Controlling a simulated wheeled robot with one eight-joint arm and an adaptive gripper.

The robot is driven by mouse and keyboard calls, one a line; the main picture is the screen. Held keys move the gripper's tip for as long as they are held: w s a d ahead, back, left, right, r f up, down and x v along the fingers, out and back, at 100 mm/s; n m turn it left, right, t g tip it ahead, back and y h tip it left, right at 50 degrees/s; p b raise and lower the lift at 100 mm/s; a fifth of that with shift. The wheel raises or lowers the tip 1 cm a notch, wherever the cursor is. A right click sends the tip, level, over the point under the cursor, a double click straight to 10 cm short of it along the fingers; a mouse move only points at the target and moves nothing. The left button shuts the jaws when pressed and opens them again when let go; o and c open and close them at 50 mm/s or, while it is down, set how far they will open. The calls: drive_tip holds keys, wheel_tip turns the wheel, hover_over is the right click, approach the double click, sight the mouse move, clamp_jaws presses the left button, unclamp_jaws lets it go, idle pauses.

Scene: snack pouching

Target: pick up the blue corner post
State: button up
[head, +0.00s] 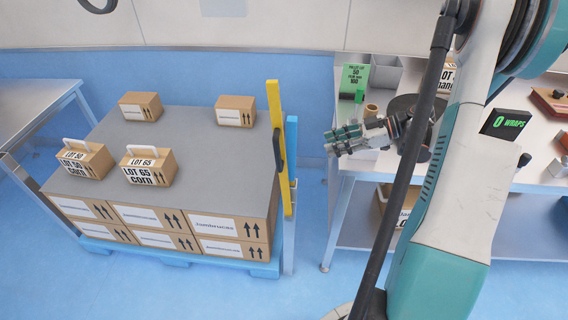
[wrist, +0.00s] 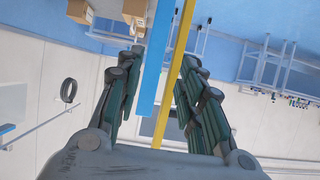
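The blue corner post (head: 291,150) stands upright at the right side of the loaded pallet, just right of a yellow post (head: 272,105). My gripper (head: 330,142) is to the right of the blue post, with its fingers pointing left toward it and a gap between. In the wrist view the fingers are spread apart and my gripper (wrist: 163,65) is open. The blue post (wrist: 155,75) and the yellow post (wrist: 176,80) show in the space between the fingers, beyond them. Nothing is held.
The pallet (head: 180,258) carries stacked cartons under a grey sheet (head: 190,135), with several boxes on top. A worktable (head: 345,180) with a green lot sign (head: 354,78) and a wraps display (head: 505,124) is at the right. Blue floor is free between pallet and worktable.

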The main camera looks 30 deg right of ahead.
drive_tip(key=b, duration=0.2)
approach(291, 163)
drive_tip(key=w+a+r, duration=0.1)
drive_tip(key=w+a, duration=0.1)
drive_tip(key=w, duration=0.1)
drive_tip(key=b+x, duration=0.2)
drive_tip(key=x, duration=0.3)
drive_tip(key=shift+d+f, duration=0.1)
drive_tip(key=shift+f, duration=0.15)
clamp_jaws()
